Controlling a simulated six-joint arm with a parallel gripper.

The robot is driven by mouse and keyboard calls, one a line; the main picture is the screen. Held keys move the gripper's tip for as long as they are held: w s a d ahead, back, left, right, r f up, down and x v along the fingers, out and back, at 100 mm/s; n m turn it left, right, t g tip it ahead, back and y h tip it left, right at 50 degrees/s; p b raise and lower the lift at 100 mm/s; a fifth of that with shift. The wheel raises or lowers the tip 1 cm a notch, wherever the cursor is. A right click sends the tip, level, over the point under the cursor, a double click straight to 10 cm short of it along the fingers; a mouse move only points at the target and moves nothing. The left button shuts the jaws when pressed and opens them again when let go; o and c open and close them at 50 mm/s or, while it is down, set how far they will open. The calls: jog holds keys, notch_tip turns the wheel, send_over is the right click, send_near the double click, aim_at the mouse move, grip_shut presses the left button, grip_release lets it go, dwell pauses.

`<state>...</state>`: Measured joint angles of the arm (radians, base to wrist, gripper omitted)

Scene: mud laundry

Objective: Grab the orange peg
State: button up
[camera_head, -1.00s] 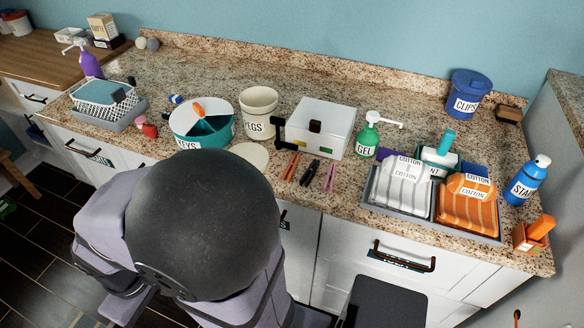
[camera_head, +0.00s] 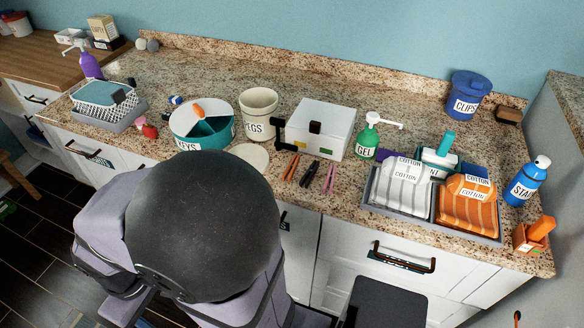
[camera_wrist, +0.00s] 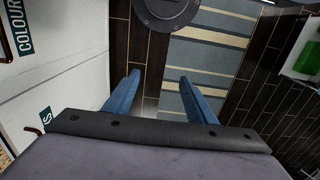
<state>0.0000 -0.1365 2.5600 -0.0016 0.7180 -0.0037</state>
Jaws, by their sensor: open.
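Several slim pegs lie side by side on the granite counter in front of the white box. The orange peg (camera_head: 290,167) is the leftmost, next to a black peg (camera_head: 309,173), with a pink peg (camera_head: 330,177) to the right. In the wrist view my gripper (camera_wrist: 160,92) has its two blue fingers spread apart with nothing between them. It points down at the floor, and no peg shows in that view. In the head view my gripper cannot be made out; my own arm covers the lower left.
A cream PEGS pot (camera_head: 258,112), a white box (camera_head: 320,128) and a green GEL bottle (camera_head: 367,137) stand behind the pegs. A round lid (camera_head: 250,155) lies to their left. A grey tray (camera_head: 432,220) with striped packs is to the right. Bare counter surrounds the pegs in front.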

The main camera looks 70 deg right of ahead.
jog(key=shift+c, duration=0.9)
